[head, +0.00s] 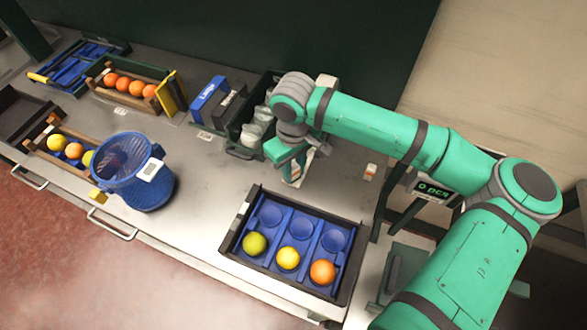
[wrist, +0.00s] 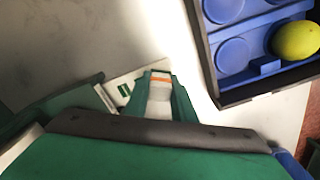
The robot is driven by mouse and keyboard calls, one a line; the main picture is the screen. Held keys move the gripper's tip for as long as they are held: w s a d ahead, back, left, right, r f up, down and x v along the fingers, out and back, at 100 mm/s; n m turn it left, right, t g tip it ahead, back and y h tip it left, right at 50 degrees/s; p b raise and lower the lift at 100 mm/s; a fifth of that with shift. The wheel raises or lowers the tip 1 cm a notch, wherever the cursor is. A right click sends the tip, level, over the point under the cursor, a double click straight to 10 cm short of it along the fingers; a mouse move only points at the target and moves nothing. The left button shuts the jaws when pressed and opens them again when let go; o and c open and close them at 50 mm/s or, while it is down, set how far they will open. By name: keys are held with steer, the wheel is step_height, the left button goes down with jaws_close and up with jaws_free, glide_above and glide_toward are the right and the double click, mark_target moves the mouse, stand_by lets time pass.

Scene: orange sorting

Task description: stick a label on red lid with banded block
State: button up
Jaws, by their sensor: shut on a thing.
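My gripper (head: 290,160) is over the table behind the blue tray, pointing down. In the wrist view my gripper (wrist: 160,76) is shut on a white block with an orange band (wrist: 159,92), the banded block. In the head view the block shows only partly below my fingers. A white piece with green marks (wrist: 122,88) lies beside the fingers in the wrist view; I cannot tell whether it touches the block. A small white and orange item (head: 371,172) stands apart on the table to the right. I cannot make out a red lid.
A dark-framed tray with blue cups (head: 303,225) holds fruit in front. A blue basket (head: 133,170) stands at left. A dark crate with bags (head: 243,140) is close to my gripper's left. Table between basket and tray is clear.

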steer(key=shift+r, duration=3.5)
